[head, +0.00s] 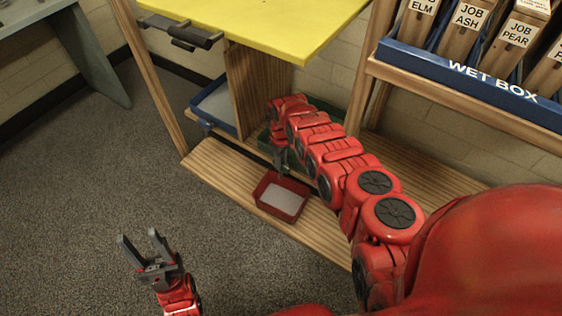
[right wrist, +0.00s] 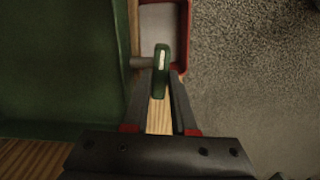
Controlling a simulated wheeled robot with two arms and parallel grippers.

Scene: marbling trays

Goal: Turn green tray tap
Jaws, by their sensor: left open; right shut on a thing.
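The green tray (head: 328,108) sits on the low shelf in the head view, partly hidden behind my right arm. In the right wrist view the green tray (right wrist: 60,70) fills the left side. Its green tap handle (right wrist: 161,58), with a white mark, stands at the end of a short grey stem. My right gripper (right wrist: 160,84) is shut on the tap handle, which lies between its fingertips. In the head view my right gripper (head: 280,157) points down at the shelf's front, and the tap is too small to tell. My left gripper (head: 147,249) is open and empty above the floor.
A red tub (head: 265,187) with pale contents stands on the lower board below the tap. A blue tray (head: 216,104) is left of the wooden divider (head: 247,85). A yellow top (head: 270,22) overhangs above. The blue wet box (head: 470,75) is at right.

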